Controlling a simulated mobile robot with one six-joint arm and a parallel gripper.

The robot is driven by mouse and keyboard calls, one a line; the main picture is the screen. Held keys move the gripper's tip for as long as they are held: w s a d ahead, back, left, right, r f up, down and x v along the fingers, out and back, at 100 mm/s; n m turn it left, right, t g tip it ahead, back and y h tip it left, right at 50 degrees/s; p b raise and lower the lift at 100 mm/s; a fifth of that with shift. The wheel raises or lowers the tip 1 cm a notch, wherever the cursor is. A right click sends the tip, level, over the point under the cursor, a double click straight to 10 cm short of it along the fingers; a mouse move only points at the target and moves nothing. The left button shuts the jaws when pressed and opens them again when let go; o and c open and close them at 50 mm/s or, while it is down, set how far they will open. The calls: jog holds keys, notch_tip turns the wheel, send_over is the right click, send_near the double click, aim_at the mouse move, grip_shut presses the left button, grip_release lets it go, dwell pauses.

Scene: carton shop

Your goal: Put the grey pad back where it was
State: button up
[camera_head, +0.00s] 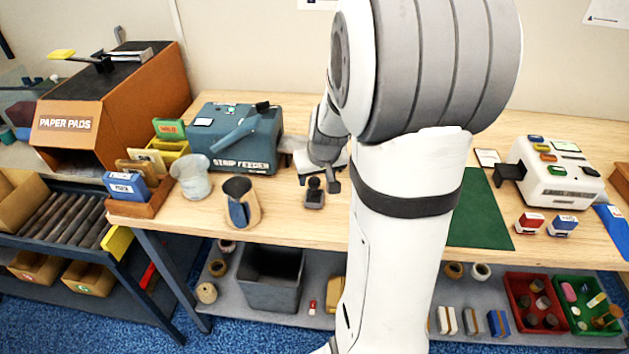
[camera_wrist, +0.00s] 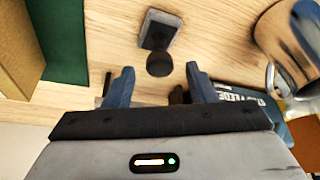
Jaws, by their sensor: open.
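A small grey block with a dark round knob (camera_head: 314,198) stands upright on the wooden table, and it is the only grey pad-like thing I see near my gripper. It also shows in the wrist view (camera_wrist: 158,30), just beyond the fingertips. My gripper (camera_head: 318,183) hangs low just behind it in the head view. In the wrist view my gripper (camera_wrist: 158,77) has its two blue-grey fingers apart, with nothing held between them. The knob lies roughly in line with the gap, apart from the fingers. My arm hides part of the table.
A metal cup (camera_head: 241,203) stands left of the block, with the teal strip feeder (camera_head: 234,140) behind it. A green mat (camera_head: 485,212) and a white machine (camera_head: 555,172) are to the right. Bare table lies around the block. A grey bin (camera_head: 271,280) sits on the lower shelf.

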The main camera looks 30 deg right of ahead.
jog(key=d+v, duration=0.1)
jog(key=v, duration=0.7)
jog(key=s+a+n+g, duration=0.1)
jog(key=s+a, duration=1.3)
jog(key=shift+s+a+r+n+g+y, duration=0.25)
jog(key=shift+s+r+n+g+y, duration=0.1)
jog(key=shift+s+n+g+y, duration=0.05)
